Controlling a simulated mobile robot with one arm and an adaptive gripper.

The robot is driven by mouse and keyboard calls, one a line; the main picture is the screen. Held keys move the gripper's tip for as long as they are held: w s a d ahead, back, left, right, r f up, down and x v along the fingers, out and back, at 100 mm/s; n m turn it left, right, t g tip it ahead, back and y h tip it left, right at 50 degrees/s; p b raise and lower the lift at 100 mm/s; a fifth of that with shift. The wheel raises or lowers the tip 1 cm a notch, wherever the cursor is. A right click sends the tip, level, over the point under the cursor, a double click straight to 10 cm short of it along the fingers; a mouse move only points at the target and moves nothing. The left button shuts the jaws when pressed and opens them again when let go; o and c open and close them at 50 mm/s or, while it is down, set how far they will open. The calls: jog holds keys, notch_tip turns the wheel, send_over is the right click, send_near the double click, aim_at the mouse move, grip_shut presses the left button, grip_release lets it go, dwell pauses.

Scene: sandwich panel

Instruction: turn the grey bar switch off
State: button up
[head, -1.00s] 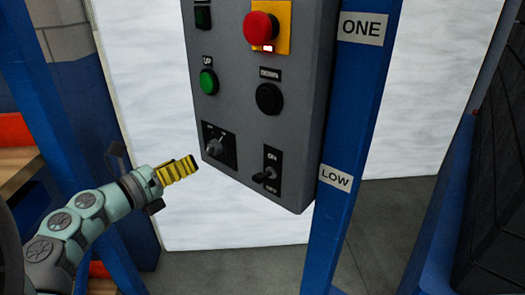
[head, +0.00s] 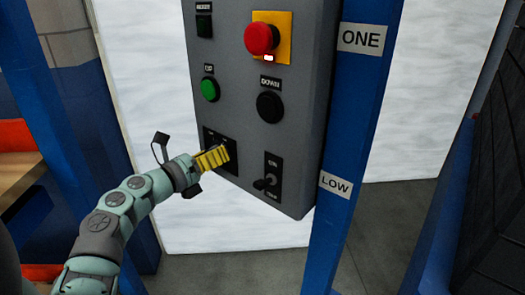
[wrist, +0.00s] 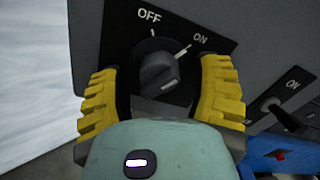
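The grey bar switch (wrist: 159,74) is a rotary knob on a black plate marked OFF and ON. In the wrist view its bar is tilted, with its upper right end toward the ON mark. My gripper (wrist: 160,88) has its yellow fingers apart, one on each side of the knob. I cannot tell whether either finger touches it. In the head view my gripper (head: 225,153) is at the lower left of the grey control panel (head: 240,110) and covers the knob.
A toggle switch (head: 265,182) with an ON label sits right of the knob. Above are a green button (head: 209,89), a black button (head: 269,105) and a red emergency button (head: 261,38). A blue post (head: 350,130) stands right of the panel.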

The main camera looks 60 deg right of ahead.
grip_shut()
dwell(0.3)
jog(key=shift+r, duration=0.1)
jog(key=n+p, duration=0.2)
jog(key=n, duration=0.1)
jog(key=shift+s+r, duration=0.1)
jog(key=n+p, duration=0.2)
jog(key=shift+n, duration=0.4)
jog(key=n+p, duration=0.2)
jog(key=n, duration=0.1)
jog(key=shift+n+p, duration=1.15)
jog(key=shift+n, duration=0.55)
